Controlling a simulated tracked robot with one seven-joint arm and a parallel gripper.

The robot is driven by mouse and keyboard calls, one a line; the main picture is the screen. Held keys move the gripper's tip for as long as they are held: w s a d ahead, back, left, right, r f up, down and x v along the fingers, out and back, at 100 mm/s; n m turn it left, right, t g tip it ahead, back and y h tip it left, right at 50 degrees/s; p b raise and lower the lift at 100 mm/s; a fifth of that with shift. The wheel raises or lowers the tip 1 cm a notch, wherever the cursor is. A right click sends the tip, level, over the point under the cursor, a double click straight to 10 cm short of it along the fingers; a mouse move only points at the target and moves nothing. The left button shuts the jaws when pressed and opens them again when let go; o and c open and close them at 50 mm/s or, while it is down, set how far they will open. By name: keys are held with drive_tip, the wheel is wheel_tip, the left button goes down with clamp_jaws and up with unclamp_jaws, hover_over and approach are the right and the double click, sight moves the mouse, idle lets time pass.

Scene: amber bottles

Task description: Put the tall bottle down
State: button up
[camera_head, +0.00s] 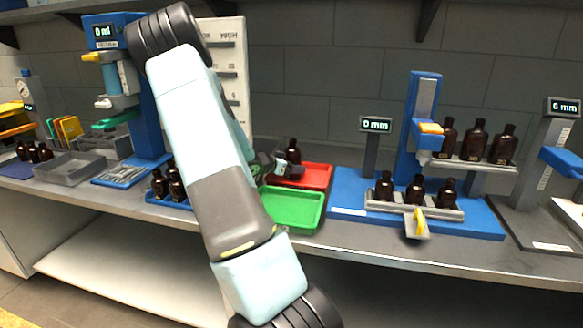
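A dark amber bottle (293,151) with a narrow neck stands upright over the red tray (318,176). My gripper (287,167) reaches in from the left behind my forearm, and its dark fingers are at the lower part of this bottle. The gripper appears shut on the bottle; the far finger and the bottle's base are hidden. Whether the base touches the tray cannot be seen. The green tray (296,226) lies in front of the red one and looks empty.
Several amber bottles stand in a rack (451,213) on the blue stand and on a raised shelf (475,164) at the right. More stand in a blue holder (156,198) left of my arm. A grey bin (68,172) is farther left.

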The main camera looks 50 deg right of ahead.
drive_tip(key=shift+f, duration=0.1)
drive_tip(key=o, duration=1.2)
